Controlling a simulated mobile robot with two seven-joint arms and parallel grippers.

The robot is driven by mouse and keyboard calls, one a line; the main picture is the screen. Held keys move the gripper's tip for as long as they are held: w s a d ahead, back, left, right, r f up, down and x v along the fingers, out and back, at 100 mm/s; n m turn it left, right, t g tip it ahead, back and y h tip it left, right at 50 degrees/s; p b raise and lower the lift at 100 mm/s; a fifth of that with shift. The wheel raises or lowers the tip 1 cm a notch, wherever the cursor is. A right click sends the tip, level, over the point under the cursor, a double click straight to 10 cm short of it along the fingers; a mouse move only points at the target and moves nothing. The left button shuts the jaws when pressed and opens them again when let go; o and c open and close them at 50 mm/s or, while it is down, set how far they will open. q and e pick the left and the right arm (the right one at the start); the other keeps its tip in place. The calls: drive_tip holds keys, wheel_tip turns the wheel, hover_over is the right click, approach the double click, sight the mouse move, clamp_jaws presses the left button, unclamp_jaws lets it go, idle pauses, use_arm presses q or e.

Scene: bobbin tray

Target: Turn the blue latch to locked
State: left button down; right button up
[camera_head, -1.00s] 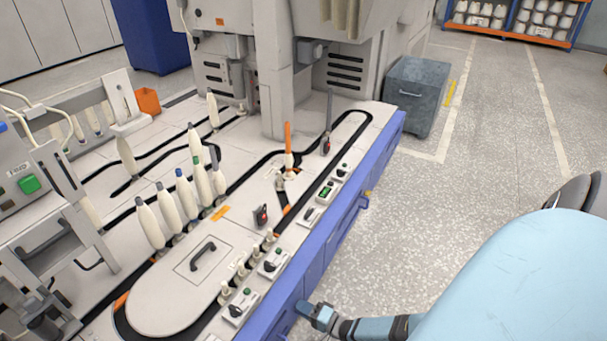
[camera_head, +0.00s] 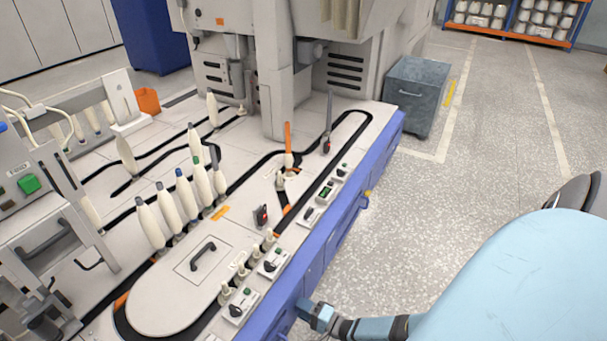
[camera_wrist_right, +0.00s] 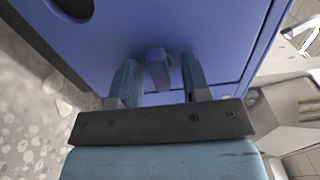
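The blue latch (camera_wrist_right: 158,69) is a small blue knob on the blue front panel (camera_wrist_right: 215,40) in the right wrist view. My right gripper (camera_wrist_right: 160,80) is open, with one finger on each side of the latch. The left finger looks very close to it; I cannot tell whether it touches. In the head view my right gripper (camera_head: 308,309) is at the lower part of the blue side of the machine bench, and the latch is hidden there. My left gripper is not in view.
The bench top (camera_head: 150,300) holds several upright bobbins (camera_head: 186,195) and a row of small switch boxes (camera_head: 273,262) along its edge. A yellow knob (camera_head: 368,194) is farther along the blue side. A grey bin (camera_head: 415,95) stands beyond. The speckled floor (camera_head: 430,215) is clear.

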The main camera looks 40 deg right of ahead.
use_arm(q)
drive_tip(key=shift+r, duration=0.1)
use_arm(e)
drive_tip(key=shift+s, duration=0.1)
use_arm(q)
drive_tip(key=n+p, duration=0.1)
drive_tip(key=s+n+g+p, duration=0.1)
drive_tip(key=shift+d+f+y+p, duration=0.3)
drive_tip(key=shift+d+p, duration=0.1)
use_arm(e)
drive_tip(key=v, duration=1.3)
drive_tip(key=shift+s+d, duration=0.15)
drive_tip(key=shift+s, duration=0.15)
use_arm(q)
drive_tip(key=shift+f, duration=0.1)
